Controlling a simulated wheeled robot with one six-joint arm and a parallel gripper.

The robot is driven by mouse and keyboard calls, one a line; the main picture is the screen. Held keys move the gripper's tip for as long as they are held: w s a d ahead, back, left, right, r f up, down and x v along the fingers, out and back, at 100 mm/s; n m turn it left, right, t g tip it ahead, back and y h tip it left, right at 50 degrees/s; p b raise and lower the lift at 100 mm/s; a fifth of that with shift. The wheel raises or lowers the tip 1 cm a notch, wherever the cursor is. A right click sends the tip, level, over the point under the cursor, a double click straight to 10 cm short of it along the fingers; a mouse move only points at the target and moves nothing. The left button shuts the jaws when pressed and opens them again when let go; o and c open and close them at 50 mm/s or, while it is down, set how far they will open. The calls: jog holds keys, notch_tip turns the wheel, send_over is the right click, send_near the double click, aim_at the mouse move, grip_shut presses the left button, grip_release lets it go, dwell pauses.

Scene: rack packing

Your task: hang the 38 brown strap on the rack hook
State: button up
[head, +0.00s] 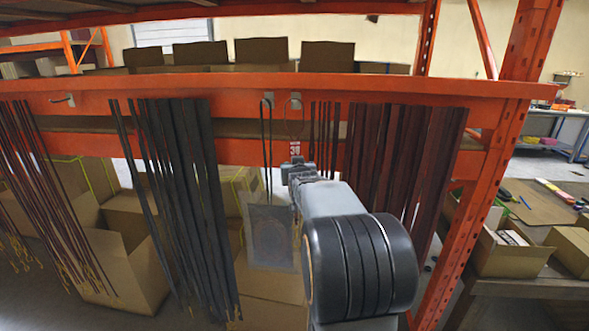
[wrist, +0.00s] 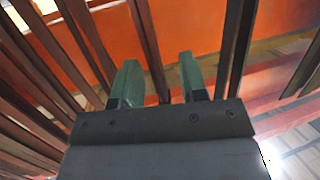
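My gripper (head: 296,164) is in the middle of the head view, in front of the rack and just below a small red-and-white tag (head: 295,147). The tag's print is too small to read surely. A thin loop (head: 302,122) hangs above it from a metal hook (head: 296,98). In the wrist view my gripper (wrist: 158,62) has its two green fingers apart. A narrow brown strap (wrist: 147,35) runs down through the gap between them; I cannot tell whether it touches either finger. Wide brown straps (head: 405,150) hang to the right. I cannot tell which strap is 38.
The orange rack beam (head: 230,88) spans the view. Black straps (head: 185,180) hang left, and a thin black loop (head: 266,140) hangs close left of my gripper. Thin brown straps (head: 323,125) hang close right. An orange upright (head: 480,190) stands right. Cardboard boxes (head: 135,250) are below.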

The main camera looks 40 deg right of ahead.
jog(key=b+v, duration=0.1)
jog(key=v, duration=1.2)
jog(key=shift+s+a, duration=0.15)
jog(key=shift+s, duration=0.2)
notch_tip(320, 180, down, 6)
jog(key=s+g+y, duration=0.1)
jog(key=s+g, duration=0.2)
jog(key=g, duration=0.1)
jog(key=s+a+f+n+g+y, duration=0.1)
jog(key=s+a+f+n+y, duration=0.1)
jog(key=a, duration=0.5)
jog(key=s+a+f+n+g+y, duration=0.2)
jog(key=s+a+f, duration=0.3)
jog(key=a, duration=0.2)
jog(key=s+a+f+n+g+y, duration=0.1)
jog(key=s+a+f+g+y, duration=0.1)
jog(key=a, duration=0.5)
jog(key=shift+s+a+f+n+y, duration=0.2)
jog(key=shift+s+f+n+y, duration=0.15)
jog(key=shift+s+f, duration=0.35)
